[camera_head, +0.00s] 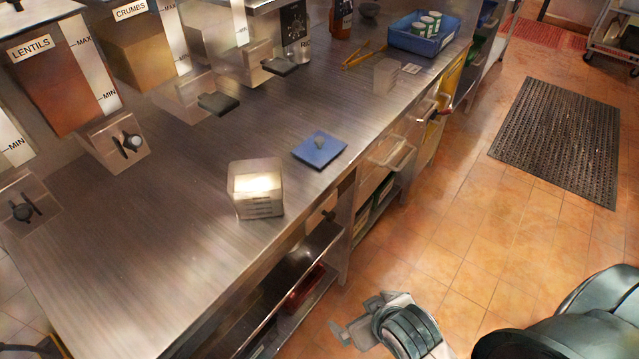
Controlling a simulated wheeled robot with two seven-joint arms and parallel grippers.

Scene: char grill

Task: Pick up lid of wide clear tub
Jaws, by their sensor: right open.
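A square blue lid (312,157) with a small grey knob on top lies flat on the steel counter, near its front edge. A wide clear tub (257,202) with marks on its side stands on the counter to the left of the lid, apart from it. The tub looks pale and bright inside. My right gripper (354,318) is open and empty at the bottom of the picture, out over the floor in front of the counter, well away from the lid. My left gripper is not in view.
Dispensers labelled lentils (62,92) and crumbs (136,55) line the back of the steel counter (150,230). Yellow tongs (362,55), a small clear container (386,76) and a blue bin of cans (408,42) are farther along. Counter around the lid is clear.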

